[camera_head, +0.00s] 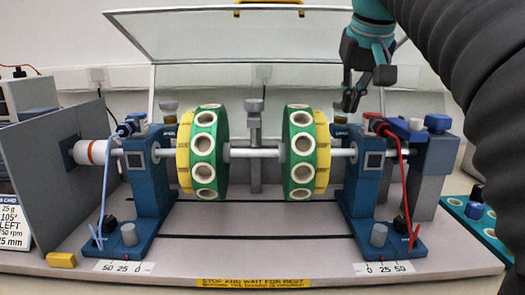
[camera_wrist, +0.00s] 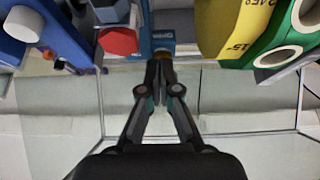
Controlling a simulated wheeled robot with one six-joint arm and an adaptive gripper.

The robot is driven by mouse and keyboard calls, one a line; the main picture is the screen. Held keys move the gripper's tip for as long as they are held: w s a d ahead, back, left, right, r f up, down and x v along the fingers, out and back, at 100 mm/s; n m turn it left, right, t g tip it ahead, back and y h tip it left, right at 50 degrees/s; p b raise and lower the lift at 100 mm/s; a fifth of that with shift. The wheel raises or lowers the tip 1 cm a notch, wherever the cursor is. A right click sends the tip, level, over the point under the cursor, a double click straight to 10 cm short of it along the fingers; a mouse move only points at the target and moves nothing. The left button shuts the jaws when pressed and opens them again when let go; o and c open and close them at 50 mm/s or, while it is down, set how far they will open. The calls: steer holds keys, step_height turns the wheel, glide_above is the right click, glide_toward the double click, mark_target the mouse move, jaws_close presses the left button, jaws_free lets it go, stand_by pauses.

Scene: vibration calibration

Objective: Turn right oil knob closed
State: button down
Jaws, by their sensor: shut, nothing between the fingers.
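The right bearing stand (camera_head: 352,190) is blue, with a pale shaft running through its head. The right oil knob (camera_head: 340,107) is a small dark piece at the top of this stand, behind its head and mostly covered by my fingertips. My gripper (camera_head: 349,101) reaches down from above to the knob, with its fingers together and nothing held. In the wrist view my fingertips (camera_wrist: 160,63) lie over the knob's place, just below a small blue label plate (camera_wrist: 163,34). Whether they touch the knob, and how it is turned, I cannot tell.
Green and yellow discs (camera_head: 299,150) stand close left of my gripper. A red hexagonal cap (camera_wrist: 118,41) and a blue block with a white cap (camera_wrist: 23,24) are close on the other side. A raised clear cover (camera_head: 230,38) stands behind. A grey post (camera_head: 255,150) rises mid-shaft.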

steer(key=shift+w+d, duration=0.15)
steer(key=shift+d, duration=0.35)
stand_by(0.4)
steer(key=shift+s, duration=0.2)
steer(key=shift+s+d, duration=0.1)
steer(key=shift+s, duration=0.1)
step_height(320, 180, up, 6)
stand_by(0.6)
